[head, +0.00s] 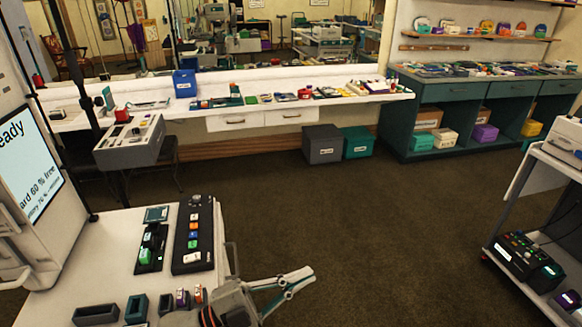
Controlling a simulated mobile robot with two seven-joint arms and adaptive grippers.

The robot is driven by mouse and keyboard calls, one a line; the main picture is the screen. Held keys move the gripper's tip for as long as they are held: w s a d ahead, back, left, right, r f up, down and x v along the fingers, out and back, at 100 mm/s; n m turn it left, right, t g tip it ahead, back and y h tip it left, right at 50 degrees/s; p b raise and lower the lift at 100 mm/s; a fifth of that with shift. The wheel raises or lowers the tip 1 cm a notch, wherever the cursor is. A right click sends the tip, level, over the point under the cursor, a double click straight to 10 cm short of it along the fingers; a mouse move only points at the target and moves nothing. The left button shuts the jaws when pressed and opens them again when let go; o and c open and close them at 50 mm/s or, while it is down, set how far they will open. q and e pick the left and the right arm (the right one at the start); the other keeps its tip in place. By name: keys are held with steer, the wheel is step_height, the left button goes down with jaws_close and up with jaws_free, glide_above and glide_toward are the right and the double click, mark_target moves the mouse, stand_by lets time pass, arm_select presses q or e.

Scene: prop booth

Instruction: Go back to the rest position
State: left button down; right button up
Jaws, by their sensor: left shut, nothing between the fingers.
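My left gripper (306,277) is at the bottom centre of the head view, just past the right edge of the near white table (75,250). Its slim pale fingers point right and are together, with nothing held between them. It is over the open floor. The gripper body hides part of the table's front right corner. My right gripper is not in view.
The near table holds a black button panel (194,235), a small dark tray (151,248) and several small boxes. A screen (22,165) stands at the left. A cart (530,215) stands at the right. The brown carpet (370,215) between them is clear.

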arm_select(q)
steer(key=w+a+f+n+t+y, duration=0.2)
steer(key=a+f+n+t+y, duration=0.5)
steer(key=a+f+n+y, duration=0.65)
steer(key=s+a+f+n+g+y, duration=0.1)
steer(key=s+a+f+n+g, duration=0.1)
steer(key=s+a+f, duration=0.3)
steer(key=s+a+f+n+g+y, duration=0.2)
steer(key=s+a+f+n, duration=0.2)
steer(key=s+f, duration=0.3)
step_height(320, 180, down, 5)
steer(key=shift+s+a, duration=0.35)
steer(key=shift+a, duration=0.35)
